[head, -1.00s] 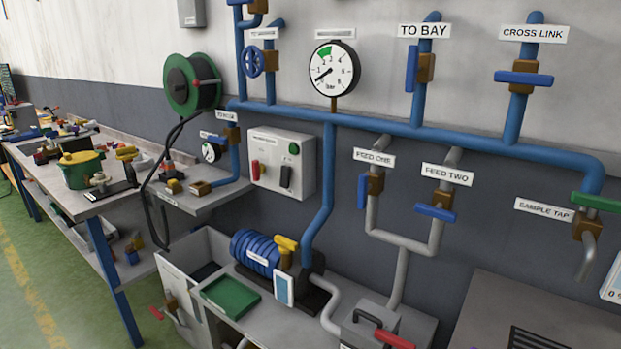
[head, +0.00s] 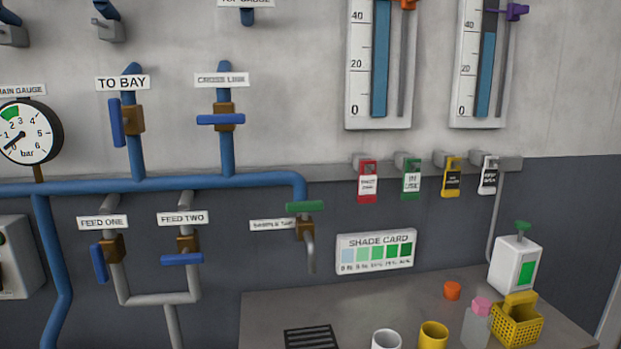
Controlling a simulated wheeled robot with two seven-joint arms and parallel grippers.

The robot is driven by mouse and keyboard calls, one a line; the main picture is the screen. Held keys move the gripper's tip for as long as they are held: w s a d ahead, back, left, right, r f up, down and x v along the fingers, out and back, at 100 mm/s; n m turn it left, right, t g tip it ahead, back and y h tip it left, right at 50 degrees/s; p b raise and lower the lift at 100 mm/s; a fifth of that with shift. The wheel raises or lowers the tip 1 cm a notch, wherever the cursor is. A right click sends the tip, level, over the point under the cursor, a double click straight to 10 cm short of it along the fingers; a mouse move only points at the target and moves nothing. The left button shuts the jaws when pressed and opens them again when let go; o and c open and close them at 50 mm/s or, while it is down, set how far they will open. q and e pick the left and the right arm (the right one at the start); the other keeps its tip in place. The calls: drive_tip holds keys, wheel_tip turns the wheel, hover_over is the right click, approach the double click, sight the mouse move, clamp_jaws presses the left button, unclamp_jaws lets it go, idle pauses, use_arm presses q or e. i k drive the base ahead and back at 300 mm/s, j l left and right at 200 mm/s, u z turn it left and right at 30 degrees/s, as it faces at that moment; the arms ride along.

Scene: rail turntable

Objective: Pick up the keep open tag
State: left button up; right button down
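Tags hang from hooks on a grey rail on the wall at the right of the head view. There is a red tag (head: 367,184), a green tag (head: 411,180), a yellow tag (head: 452,180) and a white tag (head: 488,177) with dark lettering. The white one at the right end seems to be the keep open tag, but its print is too small to read surely. Neither of my grippers is in view.
A shade card (head: 375,252) and blue pipes (head: 180,185) are on the wall.

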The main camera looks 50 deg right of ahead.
sight(489, 176)
drive_tip(key=z, duration=2.45)
